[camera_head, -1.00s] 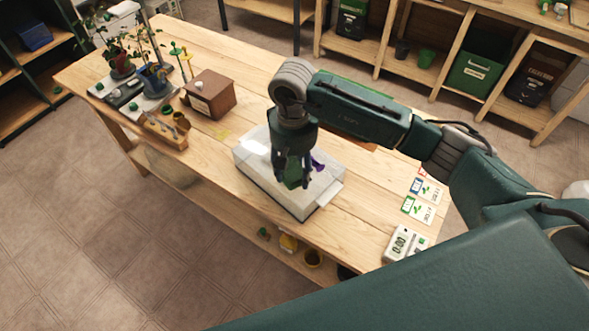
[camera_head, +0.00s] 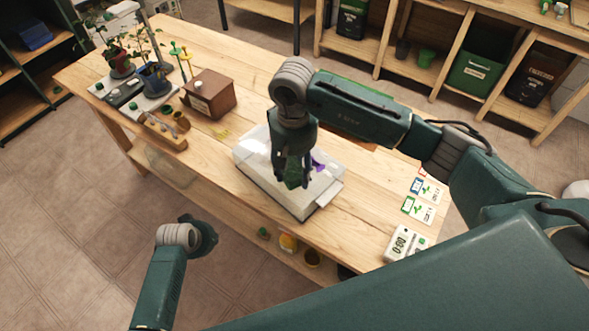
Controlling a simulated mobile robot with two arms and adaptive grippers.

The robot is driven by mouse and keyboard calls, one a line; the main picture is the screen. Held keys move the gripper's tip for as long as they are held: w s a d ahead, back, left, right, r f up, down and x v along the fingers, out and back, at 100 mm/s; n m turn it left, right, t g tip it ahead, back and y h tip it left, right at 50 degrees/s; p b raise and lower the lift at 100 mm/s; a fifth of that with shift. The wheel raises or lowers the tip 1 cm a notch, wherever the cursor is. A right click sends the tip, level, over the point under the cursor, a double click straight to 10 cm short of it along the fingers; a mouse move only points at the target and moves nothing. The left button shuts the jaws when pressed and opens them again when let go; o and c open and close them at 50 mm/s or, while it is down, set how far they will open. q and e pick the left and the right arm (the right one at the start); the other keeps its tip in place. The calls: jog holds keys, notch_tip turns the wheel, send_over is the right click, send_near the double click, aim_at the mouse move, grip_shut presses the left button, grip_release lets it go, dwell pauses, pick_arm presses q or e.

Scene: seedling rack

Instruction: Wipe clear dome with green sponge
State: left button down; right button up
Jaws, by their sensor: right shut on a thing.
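The clear dome (camera_head: 255,178) is a low see-through box-shaped cover with a pale base, near the front edge of the wooden table. My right gripper (camera_head: 292,182) points down over the middle of the dome. It is shut on the green sponge (camera_head: 292,176), which is mostly hidden between the fingers. The sponge appears at or just above the dome's top; I cannot tell if it touches. My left gripper (camera_head: 207,238) is in front of the table at the lower left, away from the dome, its fingers not clearly seen.
A brown wooden box (camera_head: 209,94), a small wooden rack (camera_head: 163,133) and potted plants (camera_head: 155,78) stand on the left part of the table. Seedling cards (camera_head: 418,209) and a white timer (camera_head: 405,243) lie at the right. A purple item (camera_head: 318,165) shows beside my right gripper.

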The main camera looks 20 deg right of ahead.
pick_arm(q)
jog(key=w+d+r+m, duration=0.1)
jog(key=w+d+r, duration=0.2)
jog(key=r, duration=0.4)
jog(key=w+d+r+m+h, duration=0.1)
jog(key=w+d+r, duration=0.1)
jog(key=r, duration=0.5)
jog(key=w+d+r+m, duration=0.1)
jog(key=w+d+r, duration=0.2)
jog(key=r, duration=0.5)
jog(key=shift+w+d+t+h, duration=0.3)
jog(key=shift+w+d+h, duration=0.1)
jog(key=shift+d, duration=0.15)
jog(key=s+d+r+m+g+h, duration=0.1)
jog(key=s+d+r+m, duration=0.1)
jog(key=d+r+m, duration=0.45)
jog(key=shift+a+f+n, duration=0.4)
jog(key=shift+f+n, duration=0.3)
jog(key=shift+f, duration=0.1)
jog(key=shift+a+f+n, duration=0.4)
jog(key=shift+f+n, duration=0.25)
jog(key=shift+f, duration=0.15)
jog(key=shift+f, duration=3)
pick_arm(e)
jog(key=shift+f, duration=1.25)
jog(key=shift+w, duration=0.1)
